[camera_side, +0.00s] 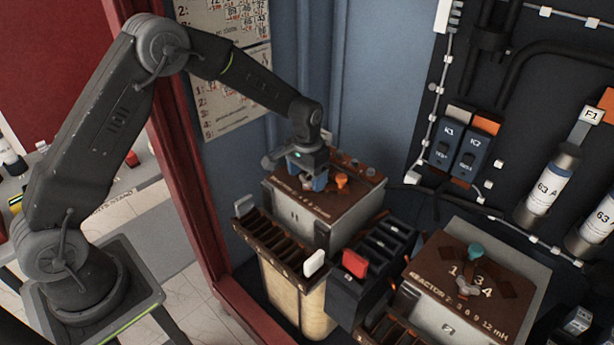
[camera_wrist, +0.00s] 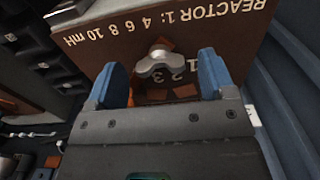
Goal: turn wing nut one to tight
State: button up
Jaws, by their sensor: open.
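A silver wing nut (camera_wrist: 158,66) stands on the brown top of the Reactor 1 box (camera_side: 308,207), beside printed numbers. In the wrist view it lies ahead of and between the two blue fingers of my gripper (camera_wrist: 163,80), with a gap on each side. No contact shows. In the side view my gripper (camera_side: 313,181) is low over the left part of the box top, and the silver nut cannot be made out there. My gripper is open and empty.
Slotted racks with a white handle (camera_side: 314,262) and a red handle (camera_side: 355,263) stand in front of Reactor 1. A red post (camera_side: 190,180) rises left of it.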

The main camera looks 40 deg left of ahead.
aim_at(307, 178)
notch_tip(307, 178, up, 13)
dwell(0.3)
jog(key=shift+r, duration=0.1)
jog(key=s+r+t, duration=0.3)
jog(key=s+r, duration=0.8)
jog(key=s, duration=0.2)
jog(key=s+f+t, duration=0.1)
jog(key=s+t, duration=0.1)
jog(key=s, duration=1.4)
jog(key=shift+d+t, duration=0.3)
jog(key=shift+d, duration=0.15)
